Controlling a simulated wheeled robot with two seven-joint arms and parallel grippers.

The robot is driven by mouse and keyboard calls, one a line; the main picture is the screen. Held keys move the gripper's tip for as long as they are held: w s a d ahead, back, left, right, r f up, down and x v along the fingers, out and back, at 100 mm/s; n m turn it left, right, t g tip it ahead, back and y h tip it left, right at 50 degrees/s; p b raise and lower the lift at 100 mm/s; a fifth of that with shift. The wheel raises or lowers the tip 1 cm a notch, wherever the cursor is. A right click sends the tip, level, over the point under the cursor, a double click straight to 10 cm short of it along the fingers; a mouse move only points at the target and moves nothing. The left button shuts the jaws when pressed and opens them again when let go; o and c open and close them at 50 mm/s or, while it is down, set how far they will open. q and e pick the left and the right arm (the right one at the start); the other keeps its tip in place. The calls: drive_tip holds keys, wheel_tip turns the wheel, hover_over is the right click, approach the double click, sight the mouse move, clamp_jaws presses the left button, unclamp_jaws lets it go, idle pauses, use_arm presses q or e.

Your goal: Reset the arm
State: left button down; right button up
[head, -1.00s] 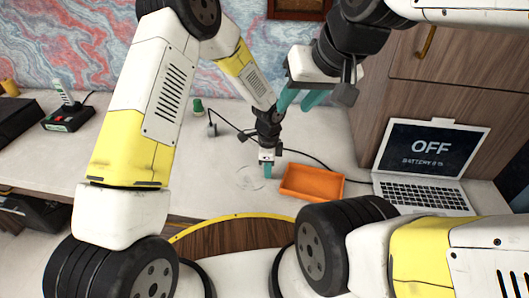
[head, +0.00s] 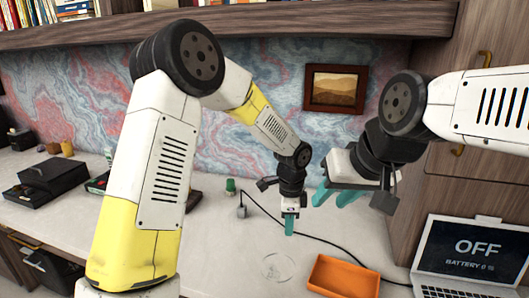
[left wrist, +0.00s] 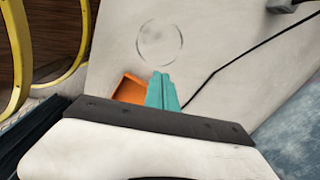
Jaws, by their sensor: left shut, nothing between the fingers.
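My left gripper (head: 289,232) hangs down with its teal fingers shut and empty, above the desk, behind the orange tray in the head view. In the left wrist view its fingers (left wrist: 161,76) lie side by side, with nothing held. My right gripper (head: 338,196) is at the right of the left one, in the air in front of the wall, with its teal fingers apart and nothing seen between them.
An orange tray (head: 342,278) and a faint round outline (head: 278,267) are on the pale desk. A laptop (head: 470,257) stands at the right. A black cable (head: 330,254) crosses the desk. A shelf (head: 240,22) runs along the top; a framed picture (head: 335,90) hangs below it.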

use_arm(q)
drive_tip(key=s+a+r+n+t, duration=0.1)
drive_tip(key=s+a+r+n, duration=0.1)
drive_tip(key=a+r+n, duration=0.4)
drive_tip(key=s+a+r+n+t, duration=0.1)
drive_tip(key=s+a+r+n, duration=0.2)
drive_tip(key=a+r, duration=0.6)
drive_tip(key=s+a+r+n+t+h, duration=0.1)
drive_tip(key=s+a+r+n, duration=0.2)
drive_tip(key=s+a+n, duration=0.1)
drive_tip(key=s+a+r+n+t+h, duration=0.1)
drive_tip(key=s+a+r+n, duration=0.3)
drive_tip(key=s, duration=0.5)
drive_tip(key=shift+a+r+n+t, duration=0.15)
drive_tip(key=shift+r+n+t, duration=0.1)
drive_tip(key=shift+n+t, duration=0.6)
